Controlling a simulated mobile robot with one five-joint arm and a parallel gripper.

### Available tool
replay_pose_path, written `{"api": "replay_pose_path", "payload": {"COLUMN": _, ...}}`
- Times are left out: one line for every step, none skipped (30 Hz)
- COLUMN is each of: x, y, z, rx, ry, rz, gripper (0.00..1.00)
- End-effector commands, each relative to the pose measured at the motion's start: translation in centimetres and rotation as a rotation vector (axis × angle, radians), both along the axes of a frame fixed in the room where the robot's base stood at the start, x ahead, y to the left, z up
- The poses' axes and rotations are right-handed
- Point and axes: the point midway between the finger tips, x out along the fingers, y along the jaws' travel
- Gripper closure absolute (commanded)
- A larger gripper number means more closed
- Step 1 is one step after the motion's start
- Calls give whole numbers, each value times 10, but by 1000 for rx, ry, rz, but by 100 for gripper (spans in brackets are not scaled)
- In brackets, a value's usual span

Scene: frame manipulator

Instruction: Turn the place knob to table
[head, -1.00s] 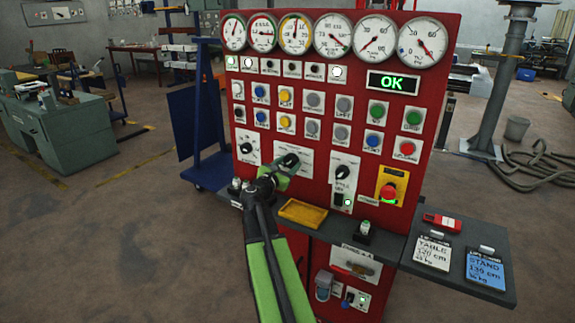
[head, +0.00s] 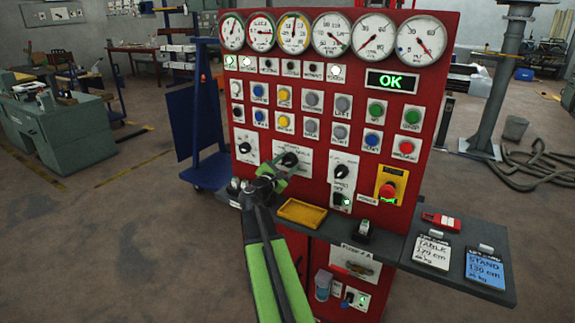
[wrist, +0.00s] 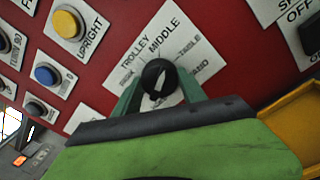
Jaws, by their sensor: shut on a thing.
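The place knob (wrist: 156,88) is black with a white pointer mark, on a white plate (wrist: 190,48) in the wrist view. The plate reads TROLLEY and MIDDLE clearly; a label to the right looks like TABLE, and the outer labels are blurred. The white mark runs aslant across the knob; which label it indicates is unclear. My gripper (wrist: 160,92) has its green fingers on both sides of the knob and is shut on it. In the head view the knob (head: 290,159) shows just above my gripper (head: 280,172), whose fingers partly cover the plate.
A red panel (head: 330,75) carries gauges, buttons and a lit OK display (head: 391,82). A red emergency button (head: 388,191) sits on its right. A yellow tray (head: 302,213) lies on the ledge below my gripper.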

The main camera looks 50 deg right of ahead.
Motion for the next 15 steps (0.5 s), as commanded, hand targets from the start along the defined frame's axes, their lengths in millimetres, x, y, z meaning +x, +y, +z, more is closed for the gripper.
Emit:
{"api": "replay_pose_path", "payload": {"x": 2, "y": 2, "z": -1, "rx": 11, "ry": -36, "rz": 4, "gripper": 91}}
{"api": "replay_pose_path", "payload": {"x": 2, "y": 2, "z": -1, "rx": 17, "ry": -61, "rz": 4, "gripper": 91}}
{"api": "replay_pose_path", "payload": {"x": 2, "y": 2, "z": -1, "rx": 24, "ry": -93, "rz": 5, "gripper": 91}}
{"api": "replay_pose_path", "payload": {"x": 2, "y": 2, "z": -1, "rx": 30, "ry": -116, "rz": 5, "gripper": 91}}
{"api": "replay_pose_path", "payload": {"x": 2, "y": 2, "z": -2, "rx": 36, "ry": -138, "rz": 4, "gripper": 91}}
{"api": "replay_pose_path", "payload": {"x": 2, "y": 3, "z": -2, "rx": 44, "ry": -167, "rz": 4, "gripper": 91}}
{"api": "replay_pose_path", "payload": {"x": 2, "y": 3, "z": -2, "rx": 48, "ry": -188, "rz": 4, "gripper": 91}}
{"api": "replay_pose_path", "payload": {"x": 2, "y": 3, "z": -2, "rx": 54, "ry": -208, "rz": 4, "gripper": 91}}
{"api": "replay_pose_path", "payload": {"x": 2, "y": 3, "z": -2, "rx": 60, "ry": -234, "rz": 4, "gripper": 91}}
{"api": "replay_pose_path", "payload": {"x": 2, "y": 3, "z": -2, "rx": 64, "ry": -251, "rz": 4, "gripper": 91}}
{"api": "replay_pose_path", "payload": {"x": 2, "y": 3, "z": -2, "rx": 68, "ry": -268, "rz": 4, "gripper": 91}}
{"api": "replay_pose_path", "payload": {"x": 2, "y": 3, "z": -2, "rx": 74, "ry": -289, "rz": 4, "gripper": 91}}
{"api": "replay_pose_path", "payload": {"x": 2, "y": 3, "z": -1, "rx": 78, "ry": -302, "rz": 4, "gripper": 91}}
{"api": "replay_pose_path", "payload": {"x": 2, "y": 3, "z": -1, "rx": 81, "ry": -316, "rz": 4, "gripper": 91}}
{"api": "replay_pose_path", "payload": {"x": 2, "y": 3, "z": -1, "rx": 84, "ry": -332, "rz": 4, "gripper": 91}}
